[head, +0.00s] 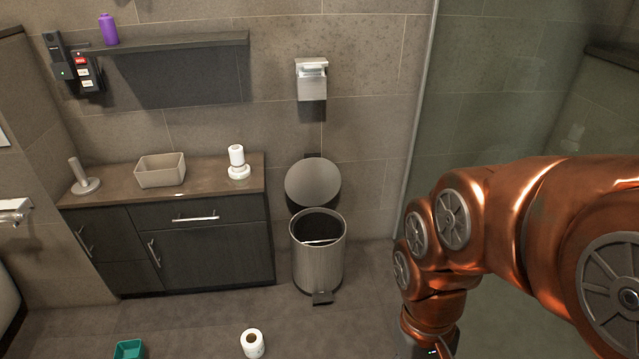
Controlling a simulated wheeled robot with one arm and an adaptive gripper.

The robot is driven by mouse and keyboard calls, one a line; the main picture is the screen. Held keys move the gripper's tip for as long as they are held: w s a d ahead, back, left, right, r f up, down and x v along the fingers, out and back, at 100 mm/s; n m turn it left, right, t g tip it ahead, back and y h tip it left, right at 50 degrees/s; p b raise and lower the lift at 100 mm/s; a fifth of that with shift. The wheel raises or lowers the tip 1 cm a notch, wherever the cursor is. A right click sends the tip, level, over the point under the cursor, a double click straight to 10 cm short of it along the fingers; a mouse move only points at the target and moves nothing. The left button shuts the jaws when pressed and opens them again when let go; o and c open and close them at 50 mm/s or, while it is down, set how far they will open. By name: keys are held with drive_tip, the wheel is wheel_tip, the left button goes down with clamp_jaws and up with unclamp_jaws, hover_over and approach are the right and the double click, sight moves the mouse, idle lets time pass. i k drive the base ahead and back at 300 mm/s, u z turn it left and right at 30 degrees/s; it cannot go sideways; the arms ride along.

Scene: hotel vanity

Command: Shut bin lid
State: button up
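The bin (318,265) is a round metal pedal bin on the floor against the tiled wall, right of the dark cabinet. Its round lid (313,184) stands raised, leaning back toward the wall. The bin's dark inside shows, with a thin light bar across the opening. A pedal (322,298) sticks out at the bin's front base. My copper arm comes in from the right, in front of the glass panel, and bends downward right of the bin. My gripper is below the picture's lower edge and cannot be seen.
The cabinet (210,256) stands close to the bin's left side. A toilet roll (252,343) and a teal container (128,349) are on the floor in front. A metal paper holder (311,79) is on the wall above the lid. Floor between bin and arm is clear.

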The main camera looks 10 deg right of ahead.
sight(314, 181)
drive_tip(key=u, duration=0.85)
drive_tip(key=i, duration=1.4)
drive_tip(key=u, duration=0.05)
